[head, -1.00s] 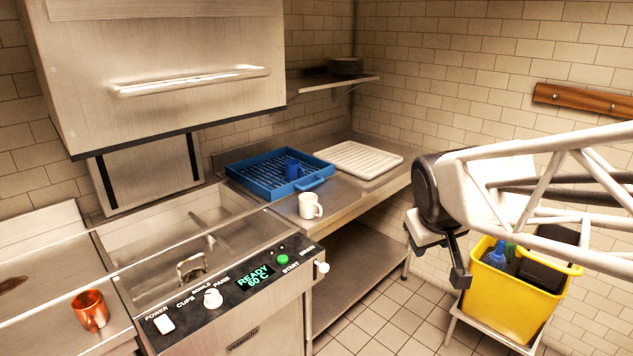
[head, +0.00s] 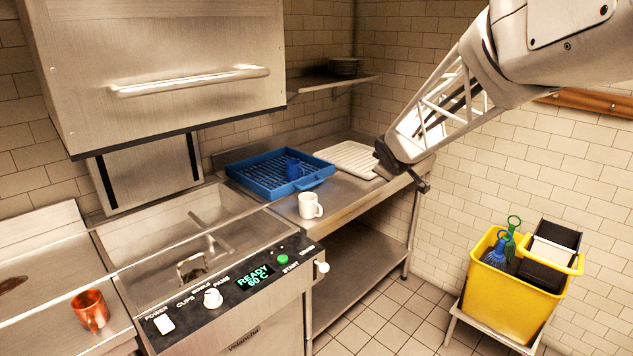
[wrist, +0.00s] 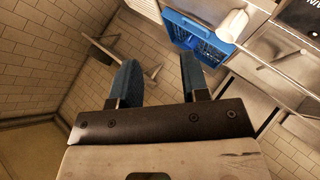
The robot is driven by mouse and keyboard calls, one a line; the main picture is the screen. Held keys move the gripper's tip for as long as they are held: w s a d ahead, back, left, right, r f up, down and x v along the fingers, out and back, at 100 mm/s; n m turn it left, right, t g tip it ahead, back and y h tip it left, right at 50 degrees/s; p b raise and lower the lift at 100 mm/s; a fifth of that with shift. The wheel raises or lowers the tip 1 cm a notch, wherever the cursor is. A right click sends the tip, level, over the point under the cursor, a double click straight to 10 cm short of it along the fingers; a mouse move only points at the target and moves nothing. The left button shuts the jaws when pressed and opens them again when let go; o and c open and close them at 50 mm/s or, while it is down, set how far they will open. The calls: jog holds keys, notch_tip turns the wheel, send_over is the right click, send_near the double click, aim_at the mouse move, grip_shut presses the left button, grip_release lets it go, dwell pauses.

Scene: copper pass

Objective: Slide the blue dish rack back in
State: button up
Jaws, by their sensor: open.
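The blue dish rack (head: 262,181) sits on the steel counter to the right of the open dishwasher basin, with a blue cup (head: 292,168) standing in it. Its handle (head: 308,184) faces the front right. The rack also shows at the top of the wrist view (wrist: 200,37). My gripper (head: 420,184) is in the air near the counter's right front edge, to the right of the rack and apart from it. In the wrist view my gripper (wrist: 160,75) has its two blue-grey fingers apart with nothing between them.
A white mug (head: 310,205) stands on the counter in front of the rack. A white ribbed mat (head: 345,157) lies behind it. The dishwasher hood (head: 170,50) is raised over the basin (head: 175,240). A copper mug (head: 90,309) stands at left; a yellow bucket (head: 510,300) at right.

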jog(key=w+a+f+n+t+y, duration=0.1)
jog(key=w+a+f+n+y, duration=0.2)
jog(key=w, duration=0.5)
jog(key=w+a+f+n+y, duration=0.2)
jog(key=w+a+f+n, duration=0.15)
jog(key=w+f, duration=0.4)
jog(key=w+a+f+n+t+y, duration=0.1)
jog(key=w+a+f+n+y, duration=0.3)
jog(key=w, duration=0.6)
jog(key=n+g+y, duration=0.2)
jog(key=n, duration=0.3)
send_near(316, 184)
jog(key=shift+w+a+r, duration=0.25)
jog(key=shift+w+a, duration=0.15)
jog(key=shift+w, duration=0.1)
jog(key=shift+w+a+f+n, duration=0.2)
jog(key=shift+a+f+n, duration=0.15)
jog(key=shift+f, duration=0.3)
jog(key=shift+w, duration=0.1)
jog(key=shift+x, duration=3.75)
jog(key=shift+a+r, duration=0.1)
jog(key=shift+r, duration=0.05)
